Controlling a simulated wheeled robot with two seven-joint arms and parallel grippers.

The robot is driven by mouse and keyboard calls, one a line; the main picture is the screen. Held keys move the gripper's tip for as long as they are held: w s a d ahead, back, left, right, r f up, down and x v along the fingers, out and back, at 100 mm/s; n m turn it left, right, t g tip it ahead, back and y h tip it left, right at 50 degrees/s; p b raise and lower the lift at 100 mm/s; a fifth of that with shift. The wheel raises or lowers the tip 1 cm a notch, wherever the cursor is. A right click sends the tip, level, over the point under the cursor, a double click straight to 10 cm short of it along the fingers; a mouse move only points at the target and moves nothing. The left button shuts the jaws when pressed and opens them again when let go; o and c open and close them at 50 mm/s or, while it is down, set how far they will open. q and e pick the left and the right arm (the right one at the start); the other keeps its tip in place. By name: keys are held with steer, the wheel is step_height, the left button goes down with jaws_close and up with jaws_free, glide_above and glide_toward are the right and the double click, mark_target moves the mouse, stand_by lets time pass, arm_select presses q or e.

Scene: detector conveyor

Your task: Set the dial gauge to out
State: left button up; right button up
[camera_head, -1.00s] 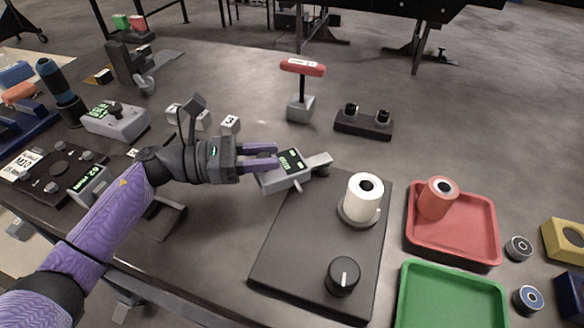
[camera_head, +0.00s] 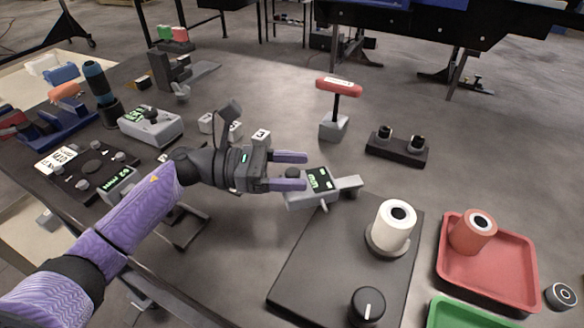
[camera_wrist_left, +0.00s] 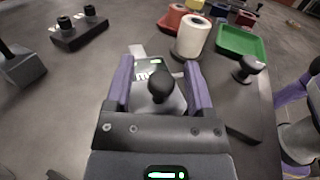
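The dial gauge (camera_head: 318,183) is a small grey box with a lit green display and a dark knob, joined to a grey arm beside the dark base plate. I cannot read its display. My left gripper (camera_head: 301,171) is at its left end, with its purple fingers apart. In the left wrist view the fingers (camera_wrist_left: 159,82) stand on either side of the gauge (camera_wrist_left: 174,98), with the round black knob (camera_wrist_left: 161,86) between them and a gap on each side. The knob hides part of the display.
A white roll (camera_head: 392,229) and a black knob (camera_head: 367,306) are on the dark plate (camera_head: 313,262). A red tray (camera_head: 505,262) with a red roll is to the right, a green tray (camera_head: 462,316) in front. A red T-handle (camera_head: 339,87) stands behind. Table between is clear.

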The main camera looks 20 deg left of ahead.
arm_select(q)
steer(key=b+v, duration=0.1)
steer(key=v, duration=0.9)
